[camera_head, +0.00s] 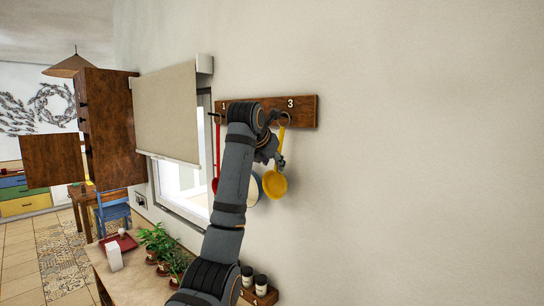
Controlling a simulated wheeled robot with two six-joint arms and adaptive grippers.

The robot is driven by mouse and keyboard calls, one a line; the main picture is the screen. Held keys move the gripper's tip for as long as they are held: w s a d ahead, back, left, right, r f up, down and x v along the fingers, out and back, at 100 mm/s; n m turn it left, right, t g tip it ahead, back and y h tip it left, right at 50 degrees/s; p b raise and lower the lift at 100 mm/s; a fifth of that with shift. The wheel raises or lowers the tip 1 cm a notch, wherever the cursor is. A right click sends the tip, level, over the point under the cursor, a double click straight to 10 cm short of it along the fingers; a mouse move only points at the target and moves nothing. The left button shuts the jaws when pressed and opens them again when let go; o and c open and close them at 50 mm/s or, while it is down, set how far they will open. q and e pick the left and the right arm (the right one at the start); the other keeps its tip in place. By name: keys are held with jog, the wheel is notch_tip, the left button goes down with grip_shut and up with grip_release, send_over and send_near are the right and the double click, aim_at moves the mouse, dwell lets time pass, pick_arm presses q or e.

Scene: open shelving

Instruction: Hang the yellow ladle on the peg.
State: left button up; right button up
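The yellow ladle (275,185) is upright against the wall below the number 3 on a wooden peg board (303,108). Its bowl is at the bottom, and its handle top is at a dark ring or hook (283,119) under the 3. I cannot tell whether it hangs there freely. My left gripper (279,158) is at the ladle's handle, just above the bowl. The gripper is small and partly hidden by my arm, so I cannot tell whether its fingers are open or shut. My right gripper is not in view.
A red utensil (216,150) hangs at the number 1. Potted plants (155,238) and dark-lidded jars (260,284) stand below. The wall to the right is bare.

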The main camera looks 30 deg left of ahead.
pick_arm(q)
notch_tip(320, 180, up, 10)
dwell(0.4)
jog(key=shift+f, duration=0.1)
